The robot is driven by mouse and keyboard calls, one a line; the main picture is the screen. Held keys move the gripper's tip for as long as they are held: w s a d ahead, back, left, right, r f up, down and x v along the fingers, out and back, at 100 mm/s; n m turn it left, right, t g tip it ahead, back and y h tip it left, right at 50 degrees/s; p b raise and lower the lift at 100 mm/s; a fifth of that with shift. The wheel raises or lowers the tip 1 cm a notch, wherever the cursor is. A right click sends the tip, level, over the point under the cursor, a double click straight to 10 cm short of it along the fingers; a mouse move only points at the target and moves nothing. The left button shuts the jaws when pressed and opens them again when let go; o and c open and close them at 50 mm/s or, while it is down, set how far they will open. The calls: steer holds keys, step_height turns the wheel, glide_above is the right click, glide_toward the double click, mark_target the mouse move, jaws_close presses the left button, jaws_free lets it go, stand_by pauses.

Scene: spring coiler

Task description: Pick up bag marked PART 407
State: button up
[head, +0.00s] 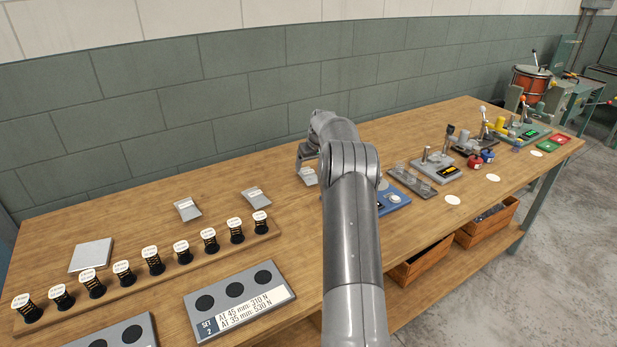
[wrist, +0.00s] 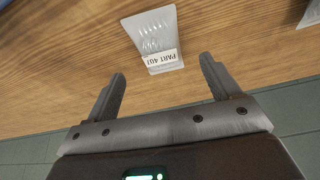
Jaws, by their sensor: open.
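A clear bag with a white label (wrist: 153,38) lies flat on the wooden bench in the wrist view. Its label is upside down there and appears to read PART 407, though the last digit is hard to make out. The same bag shows in the head view (head: 309,177), partly hidden by my arm. My gripper (wrist: 163,68) is open and empty. Its two fingers are on either side of the bag's label end in the picture, and the bag appears below and beyond the fingertips, apart from them. In the head view my gripper (head: 307,164) is over the bag.
Another labelled bag (head: 187,209) and a grey plate (head: 91,255) lie to the left. A wooden strip (head: 160,277) holds several labelled springs. A grey SET 2 tray (head: 240,303) is in front. Fixtures (head: 440,168) stand right of my arm.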

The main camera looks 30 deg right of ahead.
mark_target(309, 173)
steer(key=x, duration=0.5)
steer(key=shift+s+f, duration=0.1)
steer(key=shift+f, duration=0.15)
steer(key=c, duration=1.2)
